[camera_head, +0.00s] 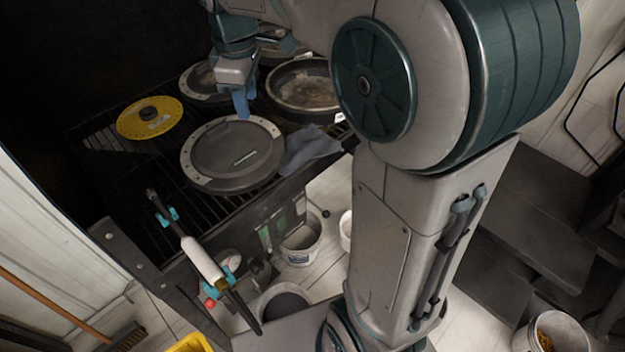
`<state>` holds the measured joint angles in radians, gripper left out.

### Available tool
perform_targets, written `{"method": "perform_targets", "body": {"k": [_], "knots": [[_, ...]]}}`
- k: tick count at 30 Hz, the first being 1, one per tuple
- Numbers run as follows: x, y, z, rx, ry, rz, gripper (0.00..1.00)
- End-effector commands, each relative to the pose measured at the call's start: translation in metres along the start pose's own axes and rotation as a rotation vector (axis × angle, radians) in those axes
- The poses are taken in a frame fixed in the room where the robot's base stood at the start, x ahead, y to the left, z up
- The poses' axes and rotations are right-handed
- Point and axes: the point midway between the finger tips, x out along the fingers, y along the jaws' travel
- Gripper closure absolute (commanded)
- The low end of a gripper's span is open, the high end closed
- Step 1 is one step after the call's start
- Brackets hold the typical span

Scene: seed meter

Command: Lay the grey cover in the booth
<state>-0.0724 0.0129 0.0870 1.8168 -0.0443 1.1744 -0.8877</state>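A round grey cover (228,158) with a paler rim and a small label lies flat on the dark slatted grate (190,212) of the booth. The booth's dark interior (70,60) opens behind it at the upper left. My gripper (242,112) points down at the far edge of the cover, with its blue fingers over or at the rim. I cannot tell whether they touch it. The fingers overlap in this view, so their opening is hidden.
A yellow disc (150,117) lies left of the cover. Round pans (305,88) stand behind it, and a grey cloth-like piece (310,149) lies at its right. A white-bodied tool (203,262) is at the front edge. Buckets (301,243) stand on the floor below.

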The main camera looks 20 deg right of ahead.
Motion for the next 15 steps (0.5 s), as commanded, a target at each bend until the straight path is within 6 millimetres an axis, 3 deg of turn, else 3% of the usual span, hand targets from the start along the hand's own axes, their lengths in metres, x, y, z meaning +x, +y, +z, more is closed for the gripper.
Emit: {"method": "perform_targets", "body": {"k": [3,9,15], "knots": [[-0.002,-0.031,0.036,0.228,0.021,0.031,0.62],[0.011,-0.084,0.087,0.611,0.073,0.063,0.62],[0.031,-0.127,0.123,0.916,0.126,0.072,0.62]]}}
